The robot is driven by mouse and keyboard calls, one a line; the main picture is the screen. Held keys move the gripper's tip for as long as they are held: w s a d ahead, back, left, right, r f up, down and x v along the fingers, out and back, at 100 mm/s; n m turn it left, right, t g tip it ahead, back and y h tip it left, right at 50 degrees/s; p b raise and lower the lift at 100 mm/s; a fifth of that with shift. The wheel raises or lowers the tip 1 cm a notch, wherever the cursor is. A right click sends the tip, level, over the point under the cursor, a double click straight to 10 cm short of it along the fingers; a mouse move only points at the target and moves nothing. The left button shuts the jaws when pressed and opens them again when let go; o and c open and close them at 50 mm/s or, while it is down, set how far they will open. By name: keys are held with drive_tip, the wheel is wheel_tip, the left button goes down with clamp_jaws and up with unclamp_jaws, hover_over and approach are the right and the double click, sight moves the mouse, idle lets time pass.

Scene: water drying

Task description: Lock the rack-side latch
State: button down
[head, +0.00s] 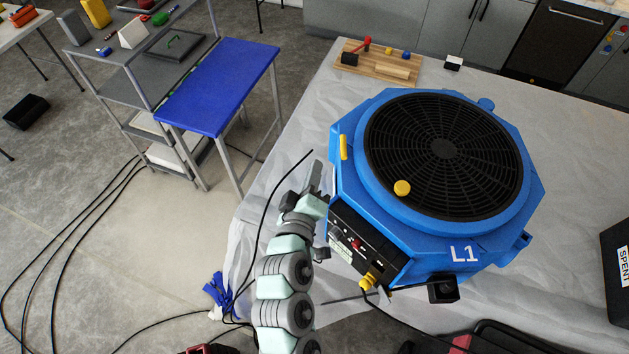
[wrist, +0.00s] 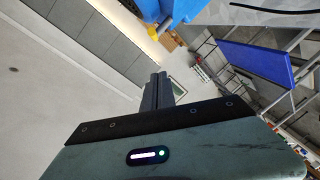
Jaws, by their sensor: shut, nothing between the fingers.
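The blue fan unit (head: 470,225) marked L1 stands on the covered table, its round black grille facing up. A yellow bar-like latch (head: 343,147) sits on its upper left edge, on the side toward the rack. Whether it is locked cannot be told. My gripper (head: 317,172) is shut and empty just left of the unit, below and left of the latch and apart from it. In the wrist view my shut fingers (wrist: 158,80) point up the picture; part of the blue unit (wrist: 178,10) and a small yellow part (wrist: 153,32) show beyond them.
A control panel (head: 365,245) with a yellow plug and black cable is on the unit's front left. A rack with a blue panel (head: 225,85) stands left. A wooden board (head: 380,65) with small items lies behind.

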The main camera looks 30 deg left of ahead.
sight(343, 153)
drive_tip(key=w+d+f, duration=0.1)
drive_tip(key=w+f, duration=0.2)
drive_tip(key=w, duration=0.5)
drive_tip(key=shift+w+d+f, duration=0.1)
idle(0.5)
